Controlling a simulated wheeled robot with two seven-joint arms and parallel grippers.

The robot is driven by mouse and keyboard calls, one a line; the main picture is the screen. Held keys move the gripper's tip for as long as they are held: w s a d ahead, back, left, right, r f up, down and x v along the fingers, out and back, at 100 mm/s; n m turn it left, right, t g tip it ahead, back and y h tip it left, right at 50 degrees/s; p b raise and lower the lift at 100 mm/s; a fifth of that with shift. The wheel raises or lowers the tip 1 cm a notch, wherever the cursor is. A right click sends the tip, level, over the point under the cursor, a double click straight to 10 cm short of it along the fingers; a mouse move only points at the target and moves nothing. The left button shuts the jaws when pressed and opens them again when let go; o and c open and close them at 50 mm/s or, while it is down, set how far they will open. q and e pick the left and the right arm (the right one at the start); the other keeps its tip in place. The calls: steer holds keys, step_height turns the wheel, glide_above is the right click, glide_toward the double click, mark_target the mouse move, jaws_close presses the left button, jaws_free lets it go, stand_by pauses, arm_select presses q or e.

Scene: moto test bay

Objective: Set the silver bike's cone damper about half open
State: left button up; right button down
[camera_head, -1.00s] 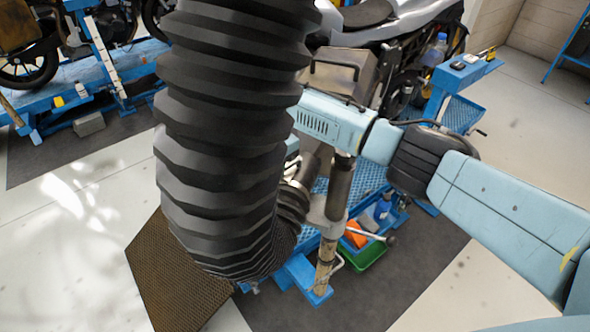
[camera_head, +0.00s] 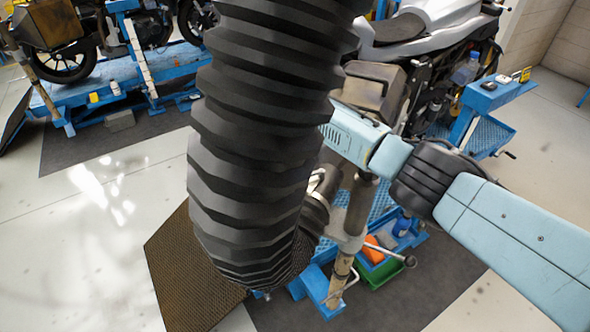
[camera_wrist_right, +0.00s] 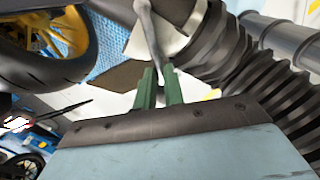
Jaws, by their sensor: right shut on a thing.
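The silver bike (camera_head: 440,22) stands on a blue lift at the upper right of the head view. A thick black ribbed hose (camera_head: 255,140) hangs in front and hides much of the middle. It curves to a dark metal end piece (camera_head: 318,205) near the stand post. In the right wrist view the hose (camera_wrist_right: 225,45) runs along the right. My right gripper (camera_wrist_right: 160,88) has its green fingers shut on a grey lever (camera_wrist_right: 152,35), which looks like the damper's handle. The damper plate is not clearly seen, so its opening cannot be told. My left gripper is not in view.
A stand post (camera_head: 350,225) rises close to my right arm. A green tray (camera_head: 380,272) with an orange item lies below. A brown grated plate (camera_head: 190,270) is on the floor at left. Another bike on a blue lift (camera_head: 150,70) stands behind, upper left.

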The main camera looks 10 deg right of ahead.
steer(key=c, duration=1.5)
jaws_free()
step_height(320, 180, up, 14)
steer(key=b, duration=0.1)
steer(key=shift+w+f, duration=0.15)
steer(key=shift+f, duration=0.1)
